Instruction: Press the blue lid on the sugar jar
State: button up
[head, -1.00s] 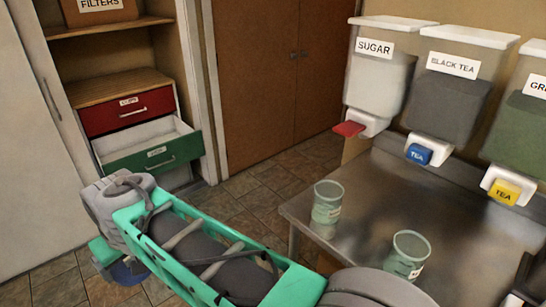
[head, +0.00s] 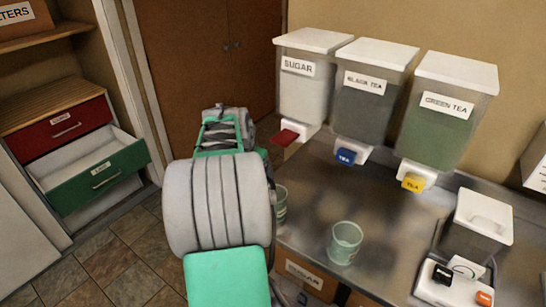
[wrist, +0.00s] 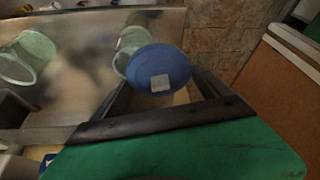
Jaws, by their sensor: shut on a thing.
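A round blue lid (wrist: 158,68) with a pale square label is between the dark fingers of my gripper (wrist: 160,84) in the wrist view. The gripper is shut on it. Two pale green clear jars stand on the metal counter (head: 305,200). One jar (head: 281,205) is partly hidden behind my arm in the head view; the other jar (head: 345,243) stands in full view to its right. In the wrist view, one jar (wrist: 130,42) shows just behind the lid and the other (wrist: 28,58) at the left. I cannot read which jar is for sugar.
Dispensers for sugar (head: 303,95), black tea (head: 366,108) and green tea (head: 435,125) stand along the wall, their taps jutting over the counter. An open green drawer (head: 100,175) is at the left. A white-lidded container (head: 483,217) stands at the right.

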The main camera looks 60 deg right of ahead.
jog(key=s+d+m, duration=0.2)
jog(key=s+d, duration=0.2)
jog(key=s, duration=0.1)
notch_tip(320, 180, down, 6)
jog(key=b, duration=0.3)
jog(key=shift+s+g, duration=0.15)
jog(key=shift+g, duration=0.25)
jog(key=shift+a+b, duration=0.3)
jog(key=shift+a, duration=0.1)
jog(key=shift+f+b, duration=0.25)
jog(key=shift+b, duration=0.4)
dwell(1.3)
dwell(0.3)
jog(key=o, duration=1.1)
jog(key=shift+r, duration=0.1)
